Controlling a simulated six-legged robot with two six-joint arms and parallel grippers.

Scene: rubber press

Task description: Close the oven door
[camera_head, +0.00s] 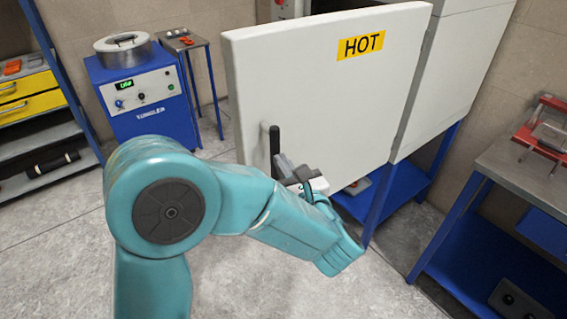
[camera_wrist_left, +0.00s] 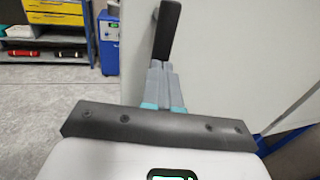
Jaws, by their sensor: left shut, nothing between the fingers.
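The oven door (camera_head: 310,100) is a large white panel with a yellow HOT label (camera_head: 361,45). It stands swung out from the white oven body (camera_head: 450,75), to the left of it. A black upright handle (camera_head: 274,150) is on the door's lower left part. My left gripper (camera_head: 285,164) is shut and empty, close to the door face just right of the handle's lower end. In the left wrist view the shut fingers (camera_wrist_left: 160,70) point at the handle (camera_wrist_left: 166,30), beside the door surface (camera_wrist_left: 235,60). I cannot tell whether they touch it. My right gripper is not in view.
A blue machine (camera_head: 150,95) with a metal lid stands behind, left of the door. A small blue-legged table (camera_head: 182,40) is beside it. A shelf with yellow drawers (camera_head: 30,95) is far left. A metal bench (camera_head: 525,170) with a red press stands right. Grey floor (camera_head: 60,240) is clear at left.

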